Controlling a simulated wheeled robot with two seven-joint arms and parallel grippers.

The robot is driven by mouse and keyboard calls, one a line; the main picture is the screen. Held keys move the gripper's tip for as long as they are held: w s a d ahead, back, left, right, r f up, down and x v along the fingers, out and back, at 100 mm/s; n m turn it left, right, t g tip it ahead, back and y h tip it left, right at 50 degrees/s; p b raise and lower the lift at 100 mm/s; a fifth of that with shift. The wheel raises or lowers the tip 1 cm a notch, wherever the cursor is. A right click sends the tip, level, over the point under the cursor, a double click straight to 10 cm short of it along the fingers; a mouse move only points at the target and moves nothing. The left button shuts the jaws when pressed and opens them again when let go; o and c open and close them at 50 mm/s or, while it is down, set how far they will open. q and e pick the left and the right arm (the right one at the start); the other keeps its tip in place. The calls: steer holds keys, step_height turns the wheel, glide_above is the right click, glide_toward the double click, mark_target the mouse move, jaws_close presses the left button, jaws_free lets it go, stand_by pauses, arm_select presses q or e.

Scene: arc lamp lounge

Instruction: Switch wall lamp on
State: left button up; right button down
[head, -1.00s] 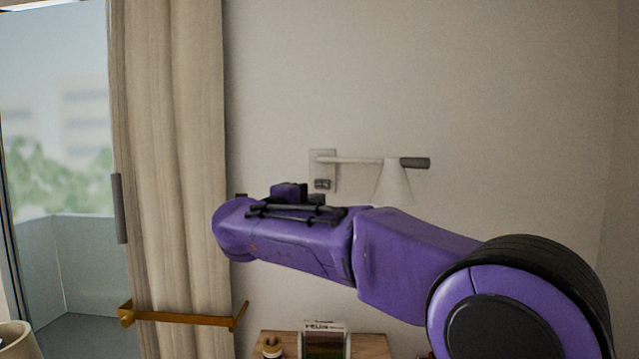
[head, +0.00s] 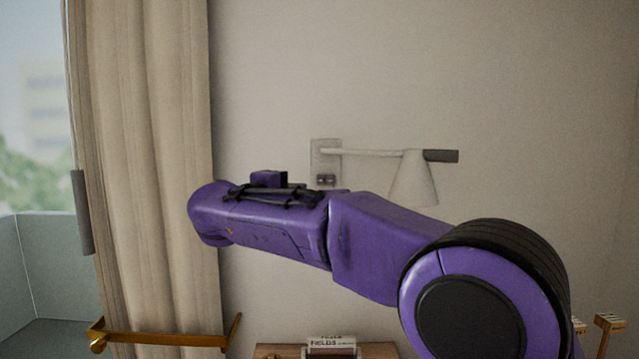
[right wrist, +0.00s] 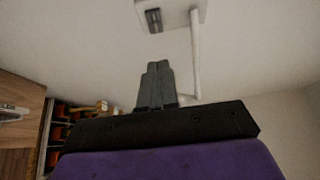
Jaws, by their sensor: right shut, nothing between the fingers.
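The wall lamp has a pale wall plate (head: 325,155), a thin rod and a white cone shade (head: 413,181), with a dark grey end on the rod. The shade shows no glow. A small dark switch (head: 326,180) sits low on the plate. In the right wrist view the plate (right wrist: 181,10) and switch (right wrist: 153,20) are at the top. My right gripper (right wrist: 158,65) is shut and empty, its fingertips just below the switch in that picture; I cannot tell the depth gap. In the head view my right arm hides the fingers. My left gripper is out of view.
A beige curtain (head: 145,170) with a brass holdback (head: 160,339) hangs at the left beside a window. A wooden surface with a book (head: 331,345) is below my arm. Shelves with several items (right wrist: 70,120) show in the right wrist view. The wall around the lamp is clear.

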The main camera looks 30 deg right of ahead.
steer(key=p, duration=0.3)
glide_toward(332, 180)
steer(key=p+x, duration=0.4)
steer(key=x, duration=0.2)
steer(key=shift+w+d, duration=0.15)
steer(key=shift+w, duration=0.1)
steer(key=shift+w+d+f, duration=0.1)
steer(key=shift+d, duration=0.1)
